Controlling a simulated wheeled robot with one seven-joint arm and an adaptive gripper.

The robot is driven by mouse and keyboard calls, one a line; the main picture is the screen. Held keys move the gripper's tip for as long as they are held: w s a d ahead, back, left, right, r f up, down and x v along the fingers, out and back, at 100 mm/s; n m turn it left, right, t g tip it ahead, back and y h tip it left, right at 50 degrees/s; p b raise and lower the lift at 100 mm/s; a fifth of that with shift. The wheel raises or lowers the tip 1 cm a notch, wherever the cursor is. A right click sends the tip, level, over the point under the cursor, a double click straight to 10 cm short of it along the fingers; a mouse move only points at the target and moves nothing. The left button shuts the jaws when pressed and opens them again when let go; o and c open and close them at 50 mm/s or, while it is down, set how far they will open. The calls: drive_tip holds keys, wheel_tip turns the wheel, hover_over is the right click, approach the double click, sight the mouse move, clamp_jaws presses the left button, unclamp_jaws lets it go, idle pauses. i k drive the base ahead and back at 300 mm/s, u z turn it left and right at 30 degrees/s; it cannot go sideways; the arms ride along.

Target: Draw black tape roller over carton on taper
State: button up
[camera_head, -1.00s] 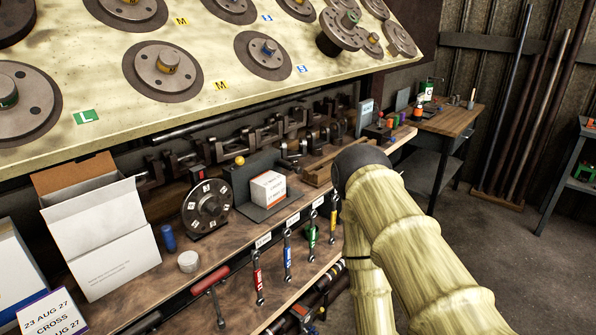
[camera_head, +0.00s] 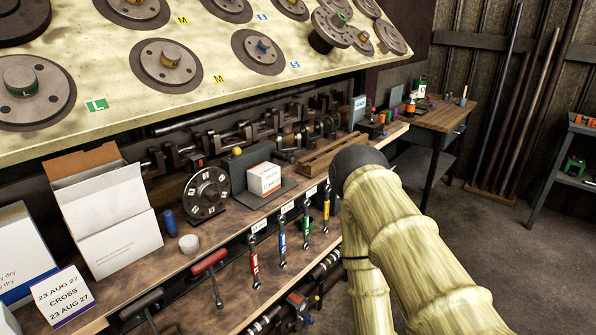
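A small white carton with an orange lower part (camera_head: 264,179) sits on a grey angled stand (camera_head: 283,188) on the wooden shelf, which may be the taper. A black round disc with white marks (camera_head: 206,193) stands upright left of it. I cannot tell whether this disc is the black tape roller. A small knob (camera_head: 237,151) shows at the stand's back left. My arm crosses the right side of the picture, ending in view at a dark rounded joint. My gripper is not in view, and its place relative to the carton cannot be seen.
A large open white box (camera_head: 118,225), a blue cylinder (camera_head: 169,220) and a white round piece (camera_head: 188,244) stand left on the shelf. Several coloured-handled tools hang along its front edge. A sloped panel with discs (camera_head: 130,110) overhangs it. A side table (camera_head: 446,117) stands at right.

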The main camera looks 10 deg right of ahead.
sight(278, 155)
drive_tip(key=z, duration=0.45)
drive_tip(key=k, duration=0.15)
drive_tip(key=u, duration=0.95)
drive_tip(key=i, duration=0.6)
drive_tip(key=z, duration=0.65)
drive_tip(key=i, duration=0.45)
drive_tip(key=z, duration=0.45)
